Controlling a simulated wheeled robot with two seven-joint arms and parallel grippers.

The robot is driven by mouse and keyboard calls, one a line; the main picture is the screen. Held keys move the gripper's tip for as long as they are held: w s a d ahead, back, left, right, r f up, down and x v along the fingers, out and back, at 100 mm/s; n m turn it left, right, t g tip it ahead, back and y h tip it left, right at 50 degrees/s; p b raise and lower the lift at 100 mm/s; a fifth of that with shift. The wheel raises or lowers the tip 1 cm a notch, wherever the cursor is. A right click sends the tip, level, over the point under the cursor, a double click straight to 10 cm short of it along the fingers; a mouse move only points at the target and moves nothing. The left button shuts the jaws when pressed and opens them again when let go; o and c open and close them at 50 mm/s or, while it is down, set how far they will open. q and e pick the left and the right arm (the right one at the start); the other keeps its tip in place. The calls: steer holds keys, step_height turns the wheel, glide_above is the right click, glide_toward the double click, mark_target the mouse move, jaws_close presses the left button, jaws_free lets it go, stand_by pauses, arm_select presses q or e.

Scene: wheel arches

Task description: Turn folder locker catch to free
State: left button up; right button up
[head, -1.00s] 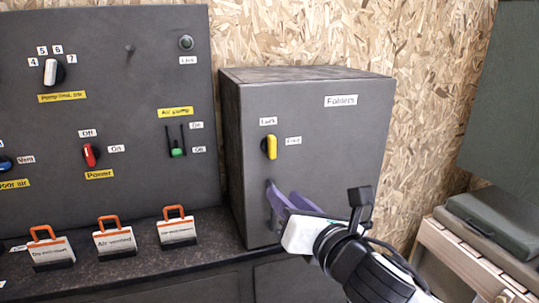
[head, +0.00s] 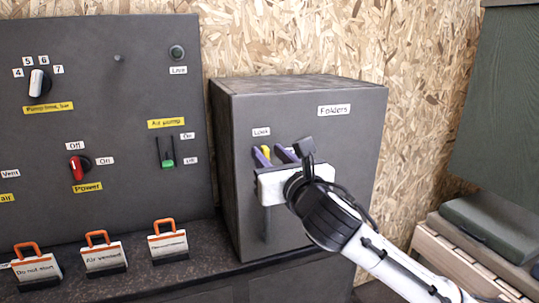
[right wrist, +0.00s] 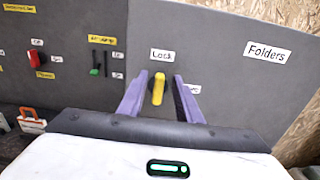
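The folder locker (head: 345,140) is a dark grey box with a "Folders" label on its front. Its yellow catch (right wrist: 158,88) stands nearly upright below the "Lock" label in the right wrist view. In the head view the catch (head: 266,153) is partly hidden by my gripper. My right gripper (right wrist: 160,78) is open, with one purple finger on each side of the catch. A gap shows between the catch and each finger. The "Free" label is mostly hidden behind the right finger. My left gripper is not in view.
A grey panel (head: 100,110) with a red power knob (head: 77,167), a white selector and a green air pump slider (head: 167,163) stands to the left. Orange-handled tags (head: 103,255) stand on the dark counter before it. A slatted wooden crate (head: 460,262) stands at the right.

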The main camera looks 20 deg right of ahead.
steer(key=shift+w, duration=0.1)
jaws_close()
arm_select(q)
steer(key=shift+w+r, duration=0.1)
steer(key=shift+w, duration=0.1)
